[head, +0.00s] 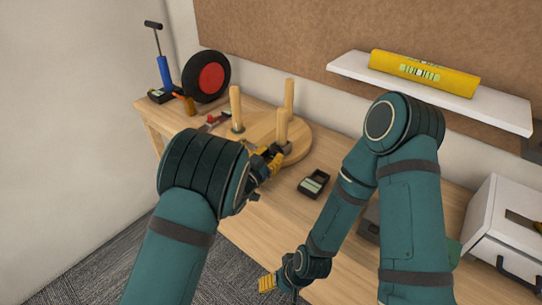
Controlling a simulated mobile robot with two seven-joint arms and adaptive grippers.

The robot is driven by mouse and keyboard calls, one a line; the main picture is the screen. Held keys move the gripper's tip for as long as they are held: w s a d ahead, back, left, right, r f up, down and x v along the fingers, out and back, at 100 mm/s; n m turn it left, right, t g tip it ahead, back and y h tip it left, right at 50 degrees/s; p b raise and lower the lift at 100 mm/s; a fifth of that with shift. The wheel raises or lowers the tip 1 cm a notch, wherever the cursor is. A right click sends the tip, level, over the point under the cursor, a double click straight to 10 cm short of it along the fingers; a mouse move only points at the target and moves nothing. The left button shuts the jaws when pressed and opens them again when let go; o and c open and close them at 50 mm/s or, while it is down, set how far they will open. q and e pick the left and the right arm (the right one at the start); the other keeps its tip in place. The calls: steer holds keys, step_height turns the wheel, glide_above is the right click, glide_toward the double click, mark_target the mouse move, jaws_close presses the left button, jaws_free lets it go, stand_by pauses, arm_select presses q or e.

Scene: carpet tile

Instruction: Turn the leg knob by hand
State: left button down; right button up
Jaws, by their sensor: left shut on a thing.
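A round wooden stool seat (300,128) lies upside down on the workbench with three wooden legs standing up from it. The front leg (282,128) has a dark knob (286,147) at its foot. My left gripper (271,160), with yellow fingers, is at the foot of this leg and shut on the knob; the fingers and wrist partly hide the contact. The left leg (236,106) and the back leg (289,93) stand upright, apart from the gripper. My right gripper (267,284) hangs low by the bench's front edge, away from the stool; its finger opening is unclear.
A small dark device (314,184) lies right of the seat. A black wheel with a red hub (211,77) and a blue-handled pump (164,73) stand at the back left. A white case (500,215) sits at right.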

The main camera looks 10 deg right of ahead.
arm_select(q)
steer(key=shift+r+n, duration=0.1)
steer(key=shift+n, duration=0.3)
steer(key=c, duration=0.6)
jaws_free()
steer(key=shift+c, duration=0.2)
steer(key=v, duration=1.2)
steer(key=shift+r, duration=0.1)
